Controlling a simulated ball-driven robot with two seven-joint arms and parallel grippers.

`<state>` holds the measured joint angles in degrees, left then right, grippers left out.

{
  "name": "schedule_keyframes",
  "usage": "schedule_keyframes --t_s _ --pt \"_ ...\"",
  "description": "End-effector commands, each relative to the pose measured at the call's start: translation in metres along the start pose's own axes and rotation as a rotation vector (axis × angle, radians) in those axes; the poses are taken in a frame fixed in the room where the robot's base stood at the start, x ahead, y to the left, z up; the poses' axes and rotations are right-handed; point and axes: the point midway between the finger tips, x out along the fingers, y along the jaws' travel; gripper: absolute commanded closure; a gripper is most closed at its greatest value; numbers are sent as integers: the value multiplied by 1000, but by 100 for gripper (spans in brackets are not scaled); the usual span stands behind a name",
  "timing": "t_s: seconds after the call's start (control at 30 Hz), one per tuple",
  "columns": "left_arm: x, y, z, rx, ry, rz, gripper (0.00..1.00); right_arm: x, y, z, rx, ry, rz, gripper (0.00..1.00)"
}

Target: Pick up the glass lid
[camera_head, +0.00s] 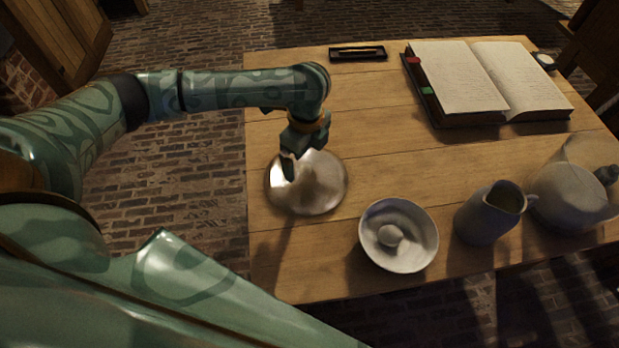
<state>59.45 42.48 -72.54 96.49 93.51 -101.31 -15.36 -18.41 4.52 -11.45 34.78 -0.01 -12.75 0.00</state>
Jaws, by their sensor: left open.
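A round, shiny, pale brown disc (325,189) lies at the left edge of the wooden table; it looks like the glass lid, though its material is hard to tell. My left gripper (289,168) points down over the disc's upper left part, with its fingers in front of it. It is open, and nothing shows held in it. I cannot tell whether the fingertips touch the disc. The gripper hides part of the disc's far rim and any knob there. My right gripper is not in view.
On the table (375,130) are a white bowl (417,260) with a rounded lump inside, a grey jug (484,218), a rounded glass-like vessel (562,198), an open book (460,80) and a dark pen tray (358,53). Bare wood lies between the disc and book.

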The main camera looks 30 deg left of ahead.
Motion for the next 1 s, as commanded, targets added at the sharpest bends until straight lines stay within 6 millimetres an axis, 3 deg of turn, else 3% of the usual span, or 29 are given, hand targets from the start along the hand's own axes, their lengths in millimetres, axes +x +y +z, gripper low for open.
schedule_keyframes --t_s 0.1,0.2,0.5,0.73,1.0 --pt "10 0 0 -1 1 1 0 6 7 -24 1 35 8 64" --pt "16 0 0 0 1 1 0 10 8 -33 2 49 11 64" --pt "63 -3 1 2 0 2 0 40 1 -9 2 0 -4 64" --pt "60 -3 1 1 -1 -2 0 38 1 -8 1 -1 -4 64" --pt "61 -2 1 1 -2 -1 75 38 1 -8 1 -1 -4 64"
